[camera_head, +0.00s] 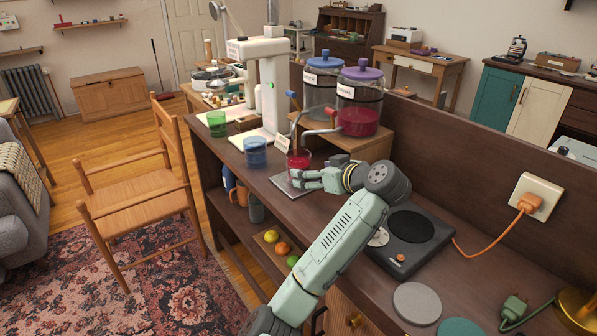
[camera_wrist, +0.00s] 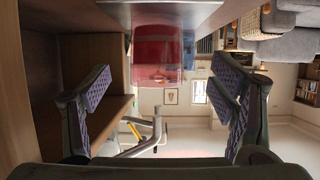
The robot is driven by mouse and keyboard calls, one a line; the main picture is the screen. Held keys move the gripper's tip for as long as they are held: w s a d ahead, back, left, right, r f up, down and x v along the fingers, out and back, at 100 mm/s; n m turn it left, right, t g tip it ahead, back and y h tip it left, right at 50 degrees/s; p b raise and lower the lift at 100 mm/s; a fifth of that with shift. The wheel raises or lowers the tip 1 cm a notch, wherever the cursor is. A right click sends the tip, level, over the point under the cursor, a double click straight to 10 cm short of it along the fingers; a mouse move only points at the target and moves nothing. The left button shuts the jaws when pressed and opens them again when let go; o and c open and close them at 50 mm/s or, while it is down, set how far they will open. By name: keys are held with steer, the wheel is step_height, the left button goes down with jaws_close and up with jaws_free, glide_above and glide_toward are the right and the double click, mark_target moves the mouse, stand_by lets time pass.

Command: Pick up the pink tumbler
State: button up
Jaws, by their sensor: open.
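In the wrist view, which looks upside down, the tumbler (camera_wrist: 158,50) is a translucent red-pink shape at the top middle. My gripper (camera_head: 304,178) reaches in low from the right, close to the tumbler. In the wrist view my gripper (camera_wrist: 162,82) has its purple-padded fingers wide apart, with the tumbler ahead between their lines. I cannot tell whether a finger touches it.
A blue tumbler (camera_head: 255,153) and a green tumbler (camera_head: 216,123) stand to the left along the counter. A blue-lidded dispenser (camera_head: 320,88) and a purple-lidded dispenser (camera_head: 359,100) stand on a wooden riser behind. A black hot plate (camera_head: 411,240) lies to the right.

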mark_target(292, 157)
steer(key=b+x, duration=0.1)
steer(key=x, duration=0.7)
steer(key=shift+w+f, duration=0.2)
steer(key=shift+w, duration=0.05)
steer(key=shift+c, duration=0.4)
steer(key=c, duration=1.6)
steer(key=shift+o, duration=0.2)
steer(key=shift+r, duration=0.2)
steer(key=shift+d+r+b, duration=0.1)
steer(key=shift+r+b, duration=0.75)
steer(key=shift+r, duration=0.8)
steer(key=s+a+b, duration=0.1)
steer(key=s, duration=0.3)
steer(key=s+a+b, duration=0.1)
steer(key=s, duration=0.3)
steer(key=s+a+r+b, duration=0.1)
steer(key=s+a+b, duration=0.1)
steer(key=s, duration=0.3)
steer(key=shift+s+a+r+p, duration=0.1)
steer(key=shift+s+a+p, duration=0.15)
steer(key=shift+s, duration=0.25)
steer(key=shift+s+a+r+p, duration=0.15)
steer(key=shift+s+p, duration=0.1)
steer(key=shift+s, duration=0.3)
